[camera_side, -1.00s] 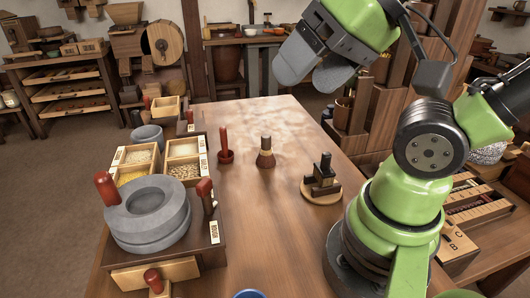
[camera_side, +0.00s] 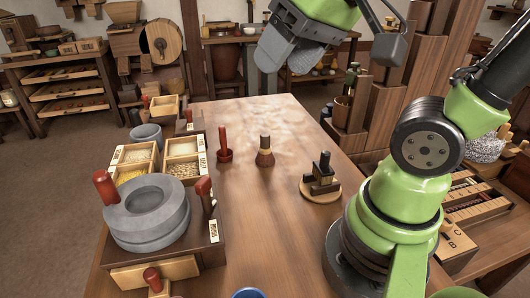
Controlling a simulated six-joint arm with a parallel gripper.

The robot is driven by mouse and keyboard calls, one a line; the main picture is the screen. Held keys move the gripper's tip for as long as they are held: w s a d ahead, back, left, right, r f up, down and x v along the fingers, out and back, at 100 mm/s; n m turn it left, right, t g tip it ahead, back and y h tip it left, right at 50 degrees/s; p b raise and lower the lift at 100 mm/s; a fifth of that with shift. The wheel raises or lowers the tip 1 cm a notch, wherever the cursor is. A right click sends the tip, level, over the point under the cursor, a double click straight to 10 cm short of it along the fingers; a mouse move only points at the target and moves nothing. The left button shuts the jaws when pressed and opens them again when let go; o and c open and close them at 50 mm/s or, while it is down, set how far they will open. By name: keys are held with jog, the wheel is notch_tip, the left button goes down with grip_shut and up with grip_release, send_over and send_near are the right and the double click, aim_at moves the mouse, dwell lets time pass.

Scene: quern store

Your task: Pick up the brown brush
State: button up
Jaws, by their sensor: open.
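The brown brush (camera_side: 265,152) stands upright on the table, with a dark brown handle on top, a pale band and flared brown bristles below. It is near the middle of the table, just right of a small red-handled item. My gripper (camera_side: 268,55) is in the air, high above the table and well above the brush in the picture. Its grey fingers are apart and hold nothing. Nothing hides the brush.
A red-handled item (camera_side: 225,143) stands close left of the brush. A round wooden stand (camera_side: 321,186) with dark blocks is to the right. A grey quern stone (camera_side: 147,213) and grain boxes (camera_side: 183,148) fill the left side. Bare table (camera_side: 265,220) lies in front of the brush.

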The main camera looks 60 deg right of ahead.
jog(key=w+d+f+n+g+h, duration=0.1)
jog(key=w+d+f+n+g, duration=0.15)
jog(key=w+d, duration=0.45)
jog(key=n+g, duration=0.2)
jog(key=g, duration=0.1)
send_near(265, 135)
jog(key=shift+w+a+m, duration=0.25)
jog(key=shift+w+a, duration=0.25)
jog(key=shift+a, duration=0.05)
jog(key=shift+g, duration=0.25)
jog(key=f, duration=0.5)
jog(key=shift+d+f, duration=0.25)
jog(key=shift+d, duration=0.1)
jog(key=f, duration=0.5)
jog(key=shift+s+d+f, duration=0.2)
jog(key=shift+s+f, duration=0.05)
jog(key=shift+f, duration=0.05)
jog(key=shift+c, duration=0.5)
jog(key=c, duration=0.9)
